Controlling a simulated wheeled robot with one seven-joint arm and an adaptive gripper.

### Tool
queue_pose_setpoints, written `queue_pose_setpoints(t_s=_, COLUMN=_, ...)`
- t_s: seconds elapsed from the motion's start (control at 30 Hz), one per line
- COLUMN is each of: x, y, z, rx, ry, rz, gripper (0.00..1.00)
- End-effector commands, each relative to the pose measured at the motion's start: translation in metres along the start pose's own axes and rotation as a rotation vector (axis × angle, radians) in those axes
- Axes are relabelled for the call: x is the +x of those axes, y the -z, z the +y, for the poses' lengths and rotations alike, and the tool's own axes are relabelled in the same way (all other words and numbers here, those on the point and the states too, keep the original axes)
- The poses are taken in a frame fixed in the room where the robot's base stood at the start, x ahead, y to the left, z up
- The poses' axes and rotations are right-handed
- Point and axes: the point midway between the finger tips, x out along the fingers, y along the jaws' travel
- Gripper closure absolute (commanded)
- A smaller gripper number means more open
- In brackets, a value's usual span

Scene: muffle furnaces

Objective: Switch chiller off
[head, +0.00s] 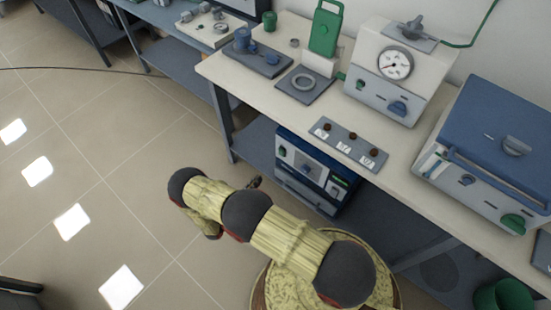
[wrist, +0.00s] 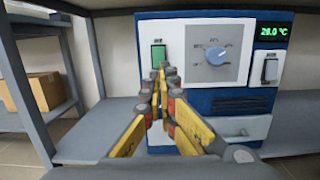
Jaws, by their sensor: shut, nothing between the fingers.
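The chiller (head: 305,168) is a blue and white box on the shelf under the bench. In the wrist view its front (wrist: 205,102) fills the middle. In the head view my gripper (head: 256,182) is left of the chiller.
The bench top (head: 288,113) overhangs the chiller and bears a gauge unit (head: 388,71), a strip with several knobs (head: 348,145) and a blue-lidded device (head: 500,125). A bench leg (wrist: 83,50) and a cardboard box (wrist: 43,91) are at the left.

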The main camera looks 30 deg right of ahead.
Motion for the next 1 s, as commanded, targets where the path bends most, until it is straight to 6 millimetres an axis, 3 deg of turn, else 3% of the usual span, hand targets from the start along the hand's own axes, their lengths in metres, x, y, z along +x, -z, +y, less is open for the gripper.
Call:
queue_pose_setpoints(t_s=0.23, x=0.019, y=0.001, z=-0.001, rx=-0.001, ry=0.004, rz=0.001, gripper=1.0)
queue_pose_setpoints(t_s=0.7, x=0.108, y=0.003, z=-0.001, rx=0.0, ry=0.006, rz=0.001, gripper=1.0)
queue_pose_setpoints(t_s=1.0, x=0.138, y=0.001, z=-0.001, rx=0.0, ry=0.002, rz=0.002, gripper=1.0)
